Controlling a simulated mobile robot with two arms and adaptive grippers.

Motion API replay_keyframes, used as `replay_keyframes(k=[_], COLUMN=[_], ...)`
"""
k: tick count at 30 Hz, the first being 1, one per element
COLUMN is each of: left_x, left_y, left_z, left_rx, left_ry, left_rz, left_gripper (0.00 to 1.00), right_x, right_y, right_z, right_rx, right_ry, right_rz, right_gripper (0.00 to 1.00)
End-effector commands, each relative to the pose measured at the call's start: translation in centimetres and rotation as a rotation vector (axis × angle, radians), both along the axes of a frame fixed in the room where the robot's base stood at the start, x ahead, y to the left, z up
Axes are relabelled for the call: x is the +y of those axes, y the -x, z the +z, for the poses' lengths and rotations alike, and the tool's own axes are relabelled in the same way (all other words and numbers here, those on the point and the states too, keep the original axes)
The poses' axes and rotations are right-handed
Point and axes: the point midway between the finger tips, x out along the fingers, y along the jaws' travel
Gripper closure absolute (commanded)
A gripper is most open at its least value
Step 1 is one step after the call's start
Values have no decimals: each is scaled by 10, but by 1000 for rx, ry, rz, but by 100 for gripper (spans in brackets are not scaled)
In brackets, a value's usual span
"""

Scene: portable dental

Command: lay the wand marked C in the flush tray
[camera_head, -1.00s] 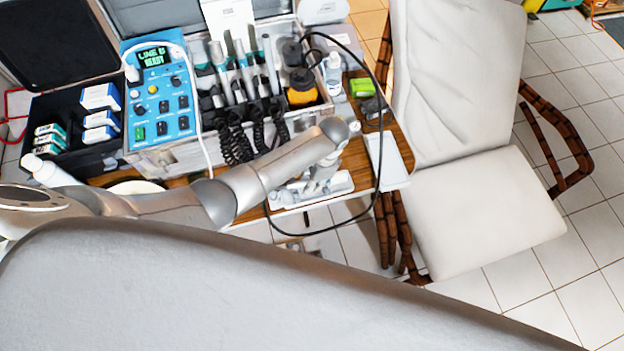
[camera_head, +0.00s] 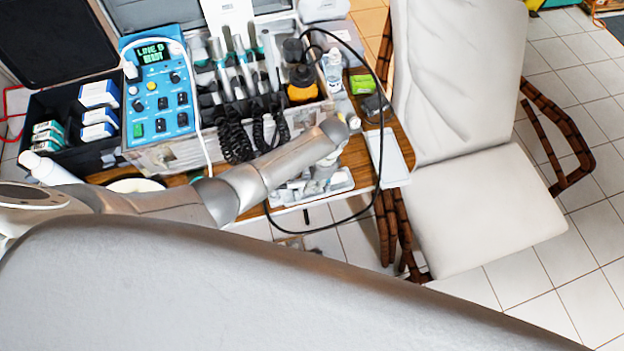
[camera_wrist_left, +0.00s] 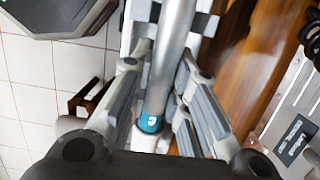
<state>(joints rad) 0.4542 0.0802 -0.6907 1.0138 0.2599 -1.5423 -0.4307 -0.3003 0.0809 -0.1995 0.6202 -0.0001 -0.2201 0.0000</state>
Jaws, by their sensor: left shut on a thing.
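The wand marked C (camera_wrist_left: 172,55) is a silver rod with a teal band bearing a white letter in the left wrist view. My left gripper (camera_wrist_left: 150,118) is shut on it near the band. In the head view my left gripper (camera_head: 322,178) is low over the flush tray (camera_head: 346,186), a pale shallow tray at the table's front edge. Pale parts of the tray also show behind the wand in the left wrist view. The arm hides much of the tray, and I cannot tell whether the wand touches it. My right gripper is out of view.
The blue control unit (camera_head: 158,88) stands left of the case of upright handpieces (camera_head: 240,70). Coiled cords (camera_head: 237,143) hang at the case front. A black cable (camera_head: 379,130) loops around the tray area. A pale flat slab (camera_head: 390,158) lies right of the tray, near the chair (camera_head: 480,205).

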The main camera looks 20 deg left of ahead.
Motion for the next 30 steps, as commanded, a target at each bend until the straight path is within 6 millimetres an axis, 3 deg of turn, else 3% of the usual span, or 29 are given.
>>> replay_keyframes(k=[7,8,13,30], left_x=[0,0,0,0], left_y=[-1,0,0,0], left_z=[-1,-1,-1,2], left_rx=[-1,-1,-1,0], left_ry=[0,0,0,0], left_rz=[0,0,0,0], left_gripper=[100,81,59,58], right_x=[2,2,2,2], right_y=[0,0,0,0], right_z=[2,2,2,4], right_rx=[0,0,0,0], right_ry=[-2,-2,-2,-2], right_rz=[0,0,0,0], right_gripper=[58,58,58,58])
